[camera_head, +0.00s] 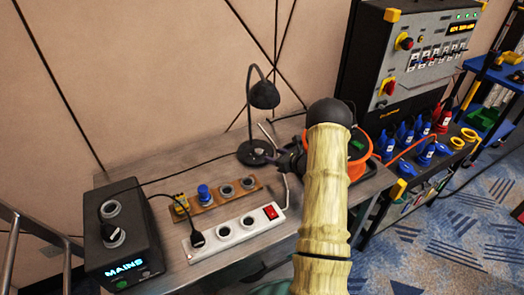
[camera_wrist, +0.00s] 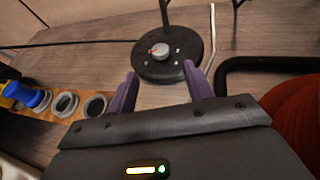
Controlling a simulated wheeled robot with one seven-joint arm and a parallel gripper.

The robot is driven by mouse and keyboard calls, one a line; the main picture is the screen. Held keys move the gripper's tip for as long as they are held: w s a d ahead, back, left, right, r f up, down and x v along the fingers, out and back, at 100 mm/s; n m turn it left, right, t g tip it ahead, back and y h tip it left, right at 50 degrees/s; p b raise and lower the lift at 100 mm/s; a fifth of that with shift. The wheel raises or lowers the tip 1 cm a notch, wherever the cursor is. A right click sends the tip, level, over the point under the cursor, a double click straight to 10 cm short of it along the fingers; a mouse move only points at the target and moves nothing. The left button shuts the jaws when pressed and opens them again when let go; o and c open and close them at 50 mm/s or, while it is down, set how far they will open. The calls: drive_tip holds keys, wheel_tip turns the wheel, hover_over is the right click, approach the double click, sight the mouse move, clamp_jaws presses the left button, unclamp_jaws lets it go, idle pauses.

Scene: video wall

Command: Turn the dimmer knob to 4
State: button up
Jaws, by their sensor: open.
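The dimmer knob (camera_wrist: 160,51) is a small grey round knob with a reddish mark, in the middle of the black round lamp base (camera_wrist: 188,50). Small marks around it are too small to read. The black desk lamp (camera_head: 263,95) stands on the table by the wall. My gripper (camera_wrist: 159,84) is open, its two purple fingers pointing toward the lamp base. The knob lies beyond and between the fingertips, apart from them. In the head view my gripper (camera_head: 288,160) is just right of the lamp base, partly hidden by my arm.
A wooden socket strip (camera_head: 215,200) with a yellow and a blue plug, a white power strip (camera_head: 235,232) and a black MAINS box (camera_head: 122,235) stand left. An orange cable reel (camera_head: 358,165) is close on the right. A bent metal rod (camera_head: 285,180) lies near the lamp.

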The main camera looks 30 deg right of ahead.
sight(259, 151)
drive_tip(key=p+x, duration=0.1)
drive_tip(key=x, duration=0.7)
drive_tip(key=shift+w+a+f, duration=0.1)
drive_tip(key=shift+w+f, duration=0.05)
drive_tip(key=shift+w, duration=0.25)
drive_tip(key=shift+c, duration=0.2)
drive_tip(key=c, duration=0.9)
